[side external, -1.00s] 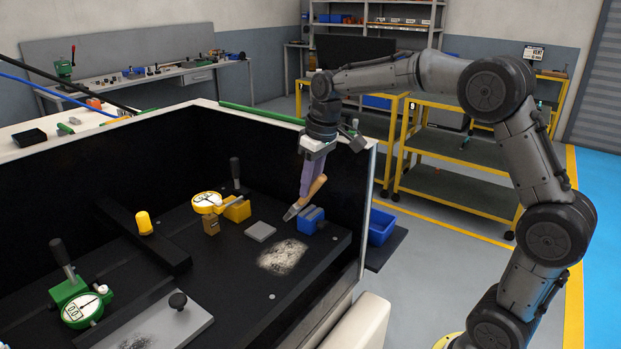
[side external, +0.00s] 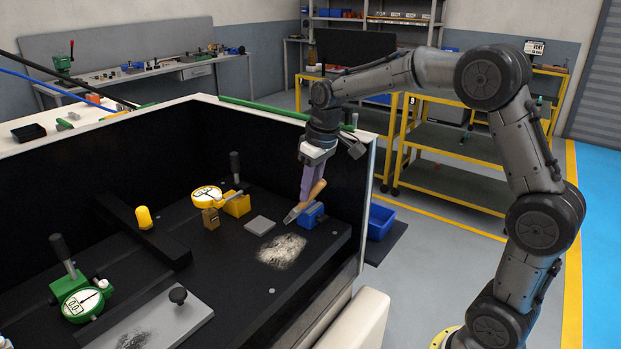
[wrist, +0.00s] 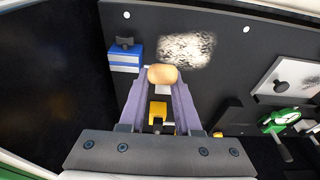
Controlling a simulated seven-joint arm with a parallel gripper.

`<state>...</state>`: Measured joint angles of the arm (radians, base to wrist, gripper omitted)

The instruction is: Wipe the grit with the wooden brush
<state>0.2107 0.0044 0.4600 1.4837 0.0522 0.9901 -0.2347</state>
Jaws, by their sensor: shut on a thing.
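The grit (side external: 282,251) is a pale speckled patch on the black bed inside the machine; it also shows in the wrist view (wrist: 187,50). The wooden brush (side external: 313,197) has a tan handle and a grey, flat head pointing down and left. My gripper (side external: 306,194) is shut on its handle, above and beyond the grit patch. In the wrist view the round handle end (wrist: 162,74) sits between the two purple fingers, which hide most of the brush. The brush head appears close to the blue block; I cannot tell whether they touch.
A blue block (side external: 311,215) stands just behind the brush head. A small grey plate (side external: 260,225) lies left of it. A yellow-based dial gauge (side external: 209,197), a green-based gauge (side external: 80,302) and a grey plate with a knob (side external: 150,325) occupy the bed. Dark walls surround it.

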